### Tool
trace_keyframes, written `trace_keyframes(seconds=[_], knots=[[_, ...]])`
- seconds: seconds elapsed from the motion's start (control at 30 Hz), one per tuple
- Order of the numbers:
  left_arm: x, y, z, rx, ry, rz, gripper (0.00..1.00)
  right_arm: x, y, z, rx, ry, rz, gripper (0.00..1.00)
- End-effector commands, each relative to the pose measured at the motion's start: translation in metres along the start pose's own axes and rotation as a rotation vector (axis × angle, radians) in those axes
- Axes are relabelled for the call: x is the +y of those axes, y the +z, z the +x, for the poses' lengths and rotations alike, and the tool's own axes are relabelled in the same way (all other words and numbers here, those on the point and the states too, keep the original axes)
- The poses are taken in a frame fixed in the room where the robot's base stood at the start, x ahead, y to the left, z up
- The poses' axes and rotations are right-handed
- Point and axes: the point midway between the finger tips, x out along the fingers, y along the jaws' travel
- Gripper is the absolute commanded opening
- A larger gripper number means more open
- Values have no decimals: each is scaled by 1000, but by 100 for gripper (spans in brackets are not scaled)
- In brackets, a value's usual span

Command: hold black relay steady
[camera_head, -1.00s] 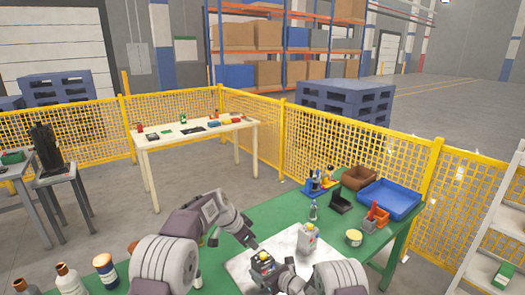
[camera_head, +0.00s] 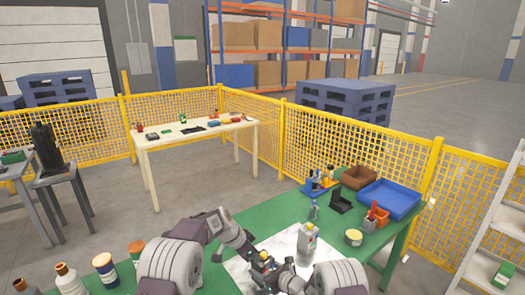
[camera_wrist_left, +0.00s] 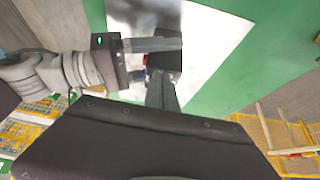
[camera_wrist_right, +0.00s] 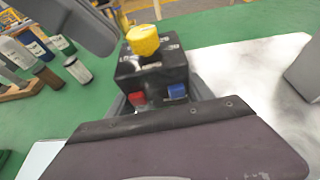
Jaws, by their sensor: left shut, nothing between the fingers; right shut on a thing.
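The black relay (camera_wrist_right: 150,75) is a black box with a yellow knob on top and a red and a blue part on its front. It shows small in the head view (camera_head: 262,264), over the white sheet on the green table. My right gripper (camera_wrist_right: 165,103) is shut on it. The relay looks upright in the right wrist view. My left gripper (camera_head: 252,253) is shut and empty, close beside the relay. In the left wrist view its fingertips (camera_wrist_left: 160,78) lie near the relay's dark side; I cannot tell whether they touch.
A grey-white can (camera_head: 307,240) stands on the white sheet (camera_head: 240,270). A yellow-topped tub (camera_head: 353,238), a blue tray (camera_head: 388,199), a brown bin (camera_head: 359,177) and a black stand (camera_head: 340,201) are at the right. Several bottles stand at the front left (camera_head: 105,268).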

Motion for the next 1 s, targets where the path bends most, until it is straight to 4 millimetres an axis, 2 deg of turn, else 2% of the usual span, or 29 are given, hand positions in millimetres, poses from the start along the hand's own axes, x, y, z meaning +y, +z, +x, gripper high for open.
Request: trace_keyframes(seconds=[1.0], knots=[[-1, -4, 4, 0, 0, -1, 0, 0, 0, 0, -1, 1, -1, 1]])
